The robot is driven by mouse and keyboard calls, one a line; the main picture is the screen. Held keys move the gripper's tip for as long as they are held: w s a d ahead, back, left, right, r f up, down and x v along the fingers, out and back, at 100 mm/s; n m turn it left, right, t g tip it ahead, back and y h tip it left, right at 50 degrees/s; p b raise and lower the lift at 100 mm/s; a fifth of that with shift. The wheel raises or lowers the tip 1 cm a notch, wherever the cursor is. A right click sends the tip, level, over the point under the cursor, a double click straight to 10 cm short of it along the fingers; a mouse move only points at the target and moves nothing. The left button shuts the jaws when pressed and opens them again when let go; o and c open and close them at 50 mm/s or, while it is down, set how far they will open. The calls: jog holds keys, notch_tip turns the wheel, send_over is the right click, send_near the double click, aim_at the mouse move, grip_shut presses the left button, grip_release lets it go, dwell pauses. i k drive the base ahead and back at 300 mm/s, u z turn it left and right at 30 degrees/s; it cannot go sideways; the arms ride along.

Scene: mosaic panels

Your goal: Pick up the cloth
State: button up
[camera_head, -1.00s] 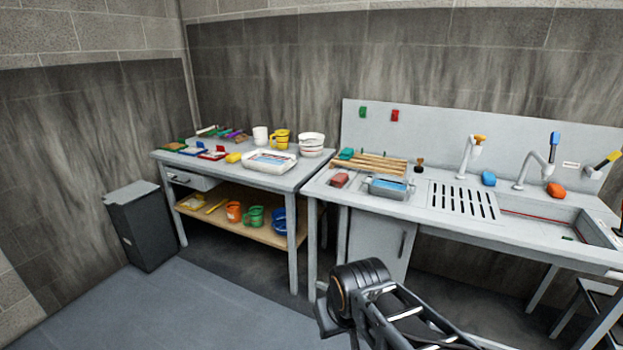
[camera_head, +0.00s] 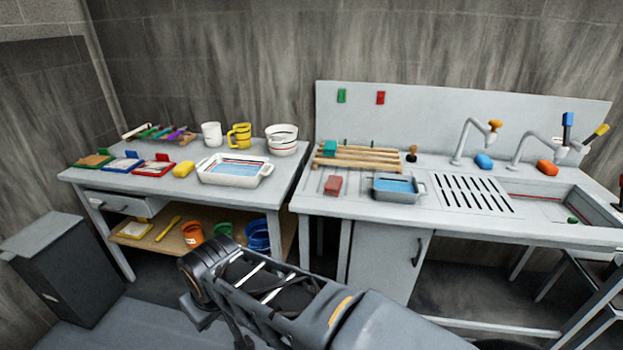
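I cannot pick out a cloth for certain. A white tray (camera_head: 204,178) with something flat and blue in it sits on the left table. A smaller grey tray (camera_head: 421,190), also with flat blue inside, sits on the sink counter. I cannot tell whether either blue surface is fabric or liquid. My gripper (camera_head: 212,312) is at the dark end of my arm, low in front of the left table and apart from the trays. Its fingers are too dark and partly hidden to read.
The sink counter (camera_head: 318,203) has a red block (camera_head: 333,185) and wooden rods (camera_head: 370,164). A grey bin (camera_head: 75,285) stands left.

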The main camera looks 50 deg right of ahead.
aim_at(332, 188)
jog(key=z, duration=0.25)
jog(key=i, duration=0.85)
jog(key=z, duration=1.3)
jog(key=i, duration=0.8)
jog(key=z, duration=0.75)
